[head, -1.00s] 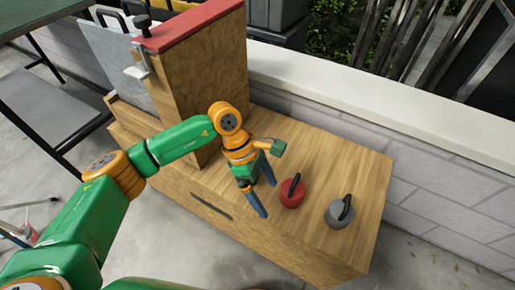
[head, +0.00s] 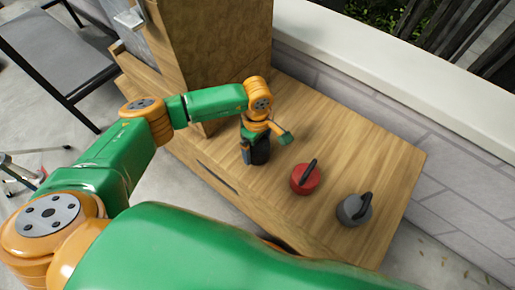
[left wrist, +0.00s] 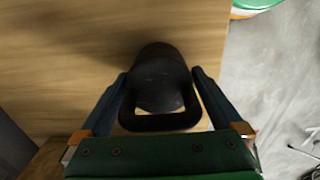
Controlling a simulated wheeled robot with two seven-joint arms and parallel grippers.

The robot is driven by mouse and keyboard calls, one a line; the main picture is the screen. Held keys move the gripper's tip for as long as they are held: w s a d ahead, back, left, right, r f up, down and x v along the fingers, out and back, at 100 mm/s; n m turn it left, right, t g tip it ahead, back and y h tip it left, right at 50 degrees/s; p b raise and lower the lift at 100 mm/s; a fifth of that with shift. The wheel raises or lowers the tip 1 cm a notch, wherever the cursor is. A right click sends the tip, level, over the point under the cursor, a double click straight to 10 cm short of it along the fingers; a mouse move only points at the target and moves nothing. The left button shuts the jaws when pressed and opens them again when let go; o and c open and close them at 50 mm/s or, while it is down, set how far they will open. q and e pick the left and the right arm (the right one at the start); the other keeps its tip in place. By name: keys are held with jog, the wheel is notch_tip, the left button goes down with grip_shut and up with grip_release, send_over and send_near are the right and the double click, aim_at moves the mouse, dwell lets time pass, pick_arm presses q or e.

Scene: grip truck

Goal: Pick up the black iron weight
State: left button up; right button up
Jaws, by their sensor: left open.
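The black iron weight (head: 261,152) stands on the wooden cabinet top, partly hidden by my left gripper (head: 254,154) in the head view. In the left wrist view the weight (left wrist: 158,80) is a dark cylinder with a looped handle (left wrist: 160,123) towards the gripper palm. My left gripper (left wrist: 160,76) is open, with one blue finger on each side of the weight and handle. A narrow gap shows beside the handle on each side. My right gripper is not in view.
A red weight (head: 305,180) and a grey weight (head: 354,210) stand to the right on the same wooden cabinet (head: 375,150). A tall wooden box (head: 215,50) rises behind my left wrist. A low wall (head: 450,115) runs along the back.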

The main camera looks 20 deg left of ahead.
pick_arm(q)
jog(key=shift+f, duration=0.45)
grip_shut()
jog(key=shift+w+r, duration=0.1)
